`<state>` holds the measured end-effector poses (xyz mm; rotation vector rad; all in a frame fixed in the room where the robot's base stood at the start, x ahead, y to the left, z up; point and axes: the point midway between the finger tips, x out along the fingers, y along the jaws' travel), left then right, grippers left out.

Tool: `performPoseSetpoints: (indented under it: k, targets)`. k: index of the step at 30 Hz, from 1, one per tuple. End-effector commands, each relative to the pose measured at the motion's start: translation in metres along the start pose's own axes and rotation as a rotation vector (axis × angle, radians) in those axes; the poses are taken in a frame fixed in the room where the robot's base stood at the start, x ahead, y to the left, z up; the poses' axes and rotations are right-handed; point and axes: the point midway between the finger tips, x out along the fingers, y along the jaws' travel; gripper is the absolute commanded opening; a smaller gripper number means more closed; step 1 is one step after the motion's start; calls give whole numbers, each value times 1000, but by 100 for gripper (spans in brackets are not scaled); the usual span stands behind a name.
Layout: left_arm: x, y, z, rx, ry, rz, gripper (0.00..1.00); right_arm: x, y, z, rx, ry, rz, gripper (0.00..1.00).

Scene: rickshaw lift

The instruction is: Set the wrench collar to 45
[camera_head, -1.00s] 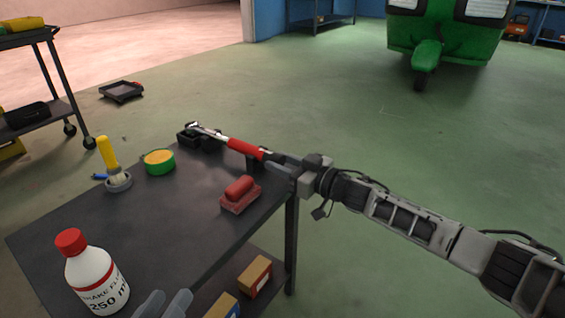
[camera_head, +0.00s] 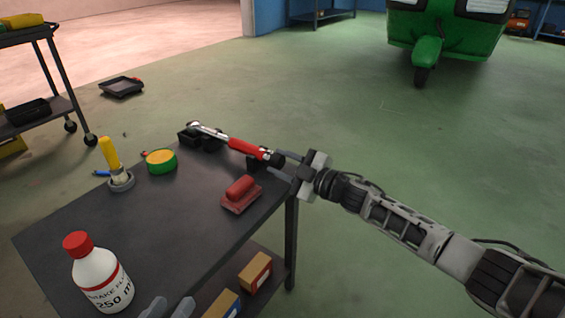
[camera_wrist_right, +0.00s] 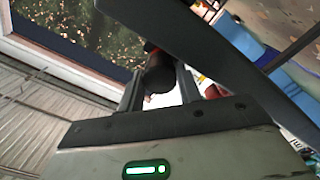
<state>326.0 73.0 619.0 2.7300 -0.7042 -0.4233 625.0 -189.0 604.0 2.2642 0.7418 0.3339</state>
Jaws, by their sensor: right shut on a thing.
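A torque wrench with a red handle (camera_head: 248,148) and a silver head lies across black supports at the far edge of the dark table (camera_head: 150,220). The dark collar (camera_wrist_right: 160,75) at its handle end sits between the fingers of my right gripper (camera_head: 281,164) in the right wrist view. That gripper is shut on the collar, coming in from the right. The collar's scale is too small to read.
A red block-like tool (camera_head: 240,194) lies close to the wrench. Boxes (camera_head: 255,271) sit on the shelf below. The table's middle is clear.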

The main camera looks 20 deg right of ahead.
Motion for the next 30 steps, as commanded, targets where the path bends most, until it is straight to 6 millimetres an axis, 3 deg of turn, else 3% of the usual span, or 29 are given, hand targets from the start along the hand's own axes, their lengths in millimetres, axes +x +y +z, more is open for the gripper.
performPoseSetpoints:
  k: [12, 29, 30]
  targets:
    - [0, 0, 0, -12, 4, 3, 36, 0, 0, 0, -186, 5, 1, 12]
    - [0, 2, -5, -18, 18, 4, 36, 0, 0, 0, -211, 5, 1, 12]
    - [0, 2, -5, -18, 17, 4, 36, 0, 0, 0, -211, 5, 1, 46]
